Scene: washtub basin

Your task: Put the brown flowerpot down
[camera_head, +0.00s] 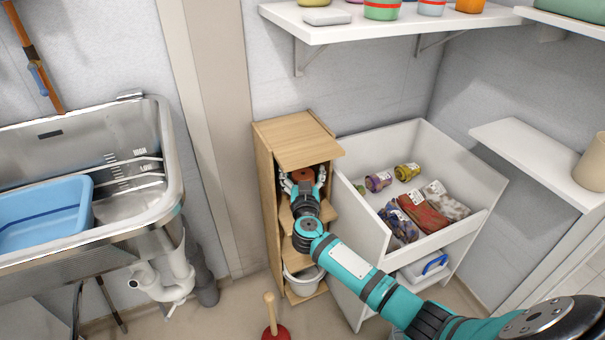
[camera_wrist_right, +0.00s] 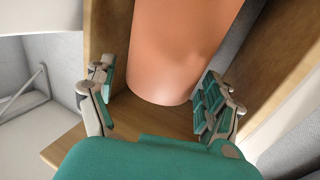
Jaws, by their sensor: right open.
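The brown flowerpot (camera_wrist_right: 182,45) stands on a wooden shelf board (camera_wrist_right: 150,118) inside the narrow cabinet (camera_head: 265,185). In the head view only a small part of the flowerpot (camera_head: 303,174) shows in the upper compartment, behind my right gripper (camera_head: 304,186). In the wrist view my right gripper (camera_wrist_right: 158,88) is open, with one finger on each side of the pot's lower part. A gap shows between the left finger and the pot; contact on the right side is hard to tell. The pot's upper part is out of the wrist view. My left gripper is not in view.
Cabinet side walls stand close on both sides of my right gripper. A white bucket (camera_head: 301,281) sits in the bottom compartment. An open white drawer (camera_head: 452,236) with cans and bags is to the right. A plunger (camera_head: 271,318) stands in front, and the metal washtub (camera_head: 150,215) is left.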

